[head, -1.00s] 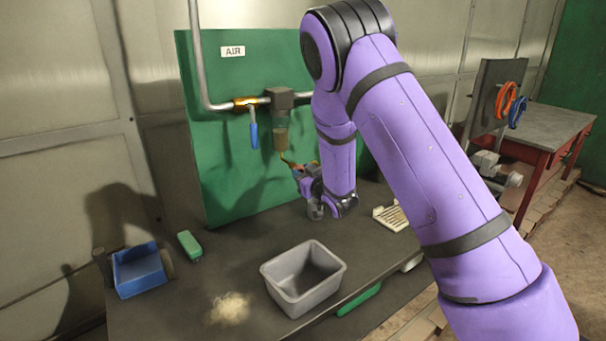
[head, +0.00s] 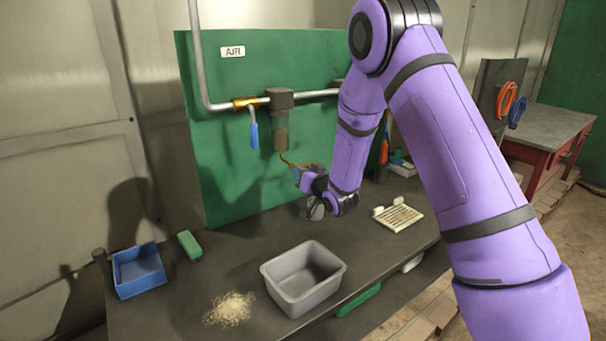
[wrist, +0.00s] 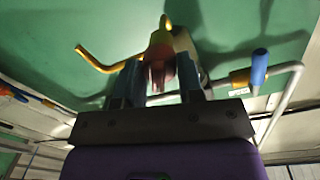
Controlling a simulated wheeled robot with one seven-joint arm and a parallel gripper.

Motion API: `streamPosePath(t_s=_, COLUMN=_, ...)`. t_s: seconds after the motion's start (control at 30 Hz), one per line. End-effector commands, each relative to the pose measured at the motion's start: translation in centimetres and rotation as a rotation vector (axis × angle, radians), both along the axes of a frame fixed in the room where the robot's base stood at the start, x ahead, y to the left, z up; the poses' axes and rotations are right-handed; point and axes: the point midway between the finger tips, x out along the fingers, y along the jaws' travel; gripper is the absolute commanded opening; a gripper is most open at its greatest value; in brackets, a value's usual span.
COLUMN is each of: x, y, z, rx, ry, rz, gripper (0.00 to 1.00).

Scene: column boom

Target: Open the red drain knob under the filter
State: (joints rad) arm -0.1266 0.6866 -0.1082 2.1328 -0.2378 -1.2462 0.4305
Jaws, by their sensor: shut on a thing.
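The filter (head: 281,132) hangs from the metal pipe on the green panel, with a grey head and a dark bowl. A thin yellow tube (head: 287,160) comes out below it and also shows in the wrist view (wrist: 95,63). My gripper (head: 296,172) is just under the filter bowl. In the wrist view the red knob (wrist: 162,75) sits between the two fingers of my gripper (wrist: 160,80), which is shut on it. The fingers hide the knob's sides. In the head view I cannot make out the knob.
A blue-handled valve (head: 253,132) hangs on the pipe left of the filter. On the bench stand a grey bin (head: 276,284), a blue bin (head: 138,272), a green block (head: 189,245) and a white slatted rack (head: 398,217). A pile of shavings (head: 229,309) lies in front.

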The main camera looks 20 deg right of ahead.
Motion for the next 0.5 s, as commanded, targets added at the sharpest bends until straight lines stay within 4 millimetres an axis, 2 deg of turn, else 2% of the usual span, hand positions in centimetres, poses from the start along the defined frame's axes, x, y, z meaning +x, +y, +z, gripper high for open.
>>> streamPosePath(t_s=0.5, x=-0.02, y=-0.25, z=-0.13, rx=0.466, ry=0.155, rz=-0.002, gripper=0.11)
